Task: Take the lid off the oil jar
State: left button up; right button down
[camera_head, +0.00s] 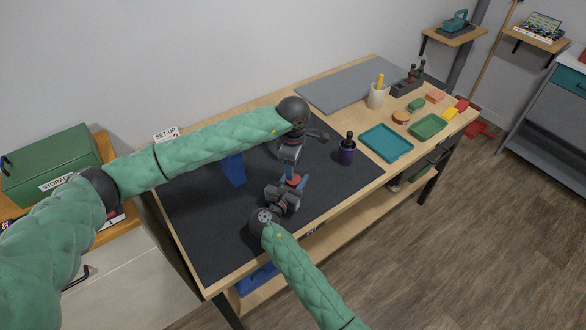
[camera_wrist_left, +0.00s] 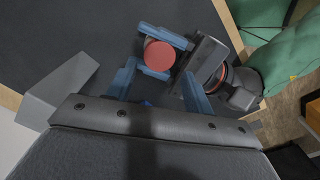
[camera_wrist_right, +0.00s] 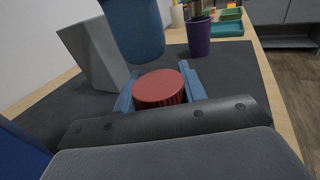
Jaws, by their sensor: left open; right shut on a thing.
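The oil jar shows only its round red ribbed lid (camera_wrist_right: 160,88); the body below is hidden. The lid is also in the left wrist view (camera_wrist_left: 159,55) and small in the head view (camera_head: 293,181). My right gripper (camera_wrist_right: 158,85) is shut on the jar, with blue fingers at both sides, lower than the lid's top. My left gripper (camera_wrist_left: 158,88) is open and empty, its blue fingers spread apart. It is above and close to the lid; one finger (camera_wrist_right: 136,30) hangs over it in the right wrist view.
A blue and grey angular block (camera_head: 233,168) stands on the dark mat (camera_head: 205,225), left of the grippers. A purple cup (camera_head: 346,152) with tools stands to the right. Teal (camera_head: 386,143) and green (camera_head: 428,126) trays lie farther right. The front of the mat is clear.

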pick_arm(q)
notch_tip(320, 180, up, 2)
jog(key=m, duration=0.2)
jog(key=shift+r+m, duration=0.2)
jog(key=shift+m, duration=0.1)
pick_arm(e)
jog(key=shift+f, duration=0.1)
pick_arm(q)
jog(key=shift+f, duration=3.85)
pick_arm(e)
jog(key=shift+a, duration=0.1)
pick_arm(q)
jog(key=c, duration=0.8)
jog(key=shift+d+n, duration=0.1)
jog(key=shift+n, duration=1.6)
jog(key=o, duration=1.1)
jog(key=shift+c, duration=0.2)
jog(key=shift+r, duration=0.1)
